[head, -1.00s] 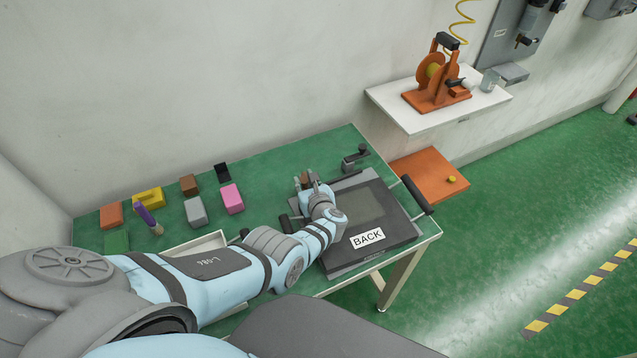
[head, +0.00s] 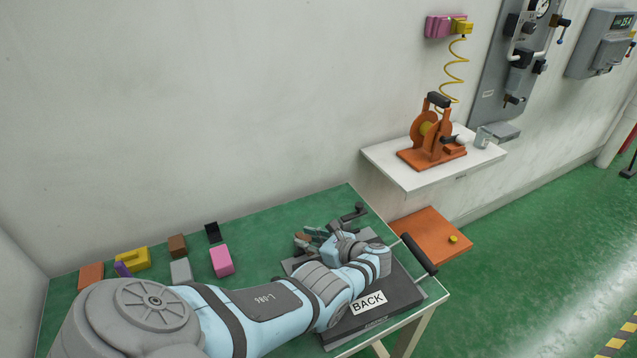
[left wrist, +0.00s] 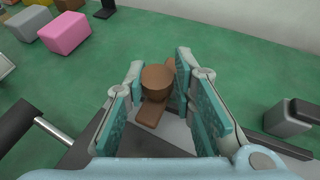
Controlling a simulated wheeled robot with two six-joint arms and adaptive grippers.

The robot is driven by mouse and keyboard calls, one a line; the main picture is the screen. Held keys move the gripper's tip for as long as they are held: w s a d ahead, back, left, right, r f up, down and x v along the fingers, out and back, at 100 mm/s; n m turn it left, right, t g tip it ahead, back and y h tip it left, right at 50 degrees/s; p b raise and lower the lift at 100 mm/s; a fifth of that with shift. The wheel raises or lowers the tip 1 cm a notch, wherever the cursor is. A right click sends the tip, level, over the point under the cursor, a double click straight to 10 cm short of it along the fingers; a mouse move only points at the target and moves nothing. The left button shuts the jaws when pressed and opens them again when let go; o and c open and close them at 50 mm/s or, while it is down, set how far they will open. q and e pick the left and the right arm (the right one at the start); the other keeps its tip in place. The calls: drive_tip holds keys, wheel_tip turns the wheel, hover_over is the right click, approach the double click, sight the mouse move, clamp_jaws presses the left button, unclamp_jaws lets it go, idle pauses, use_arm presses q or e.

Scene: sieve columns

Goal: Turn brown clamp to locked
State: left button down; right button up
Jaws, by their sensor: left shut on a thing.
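The brown clamp (left wrist: 157,82) has a round knob and a flat bar, and sits at the edge of the grey-black BACK frame. My left gripper (left wrist: 160,68) has a finger on each side of the knob and is shut on it. In the head view the gripper (head: 318,236) is at the frame's far left edge, with a bit of the brown clamp (head: 302,238) showing beside its fingers. The arm hides part of the frame (head: 375,315). Whether the clamp is locked cannot be told. My right gripper is not in view.
A dark clamp with a black lever (head: 354,212) stands at the table's back right; it also shows in the left wrist view (left wrist: 290,118). Several coloured blocks, one pink (head: 222,261), lie on the left. The back-middle green tabletop is clear.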

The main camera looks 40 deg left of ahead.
use_arm(q)
drive_tip(key=shift+s+a, duration=0.2)
drive_tip(key=shift+a, duration=0.05)
drive_tip(key=c, duration=1.4)
unclamp_jaws()
drive_tip(key=shift+c, duration=0.2)
drive_tip(key=shift+s+a, duration=0.1)
drive_tip(key=shift+d, duration=0.2)
drive_tip(key=v, duration=1.1)
drive_tip(key=shift+d+r, duration=0.25)
drive_tip(key=shift+d, duration=0.05)
drive_tip(key=shift+a, duration=0.1)
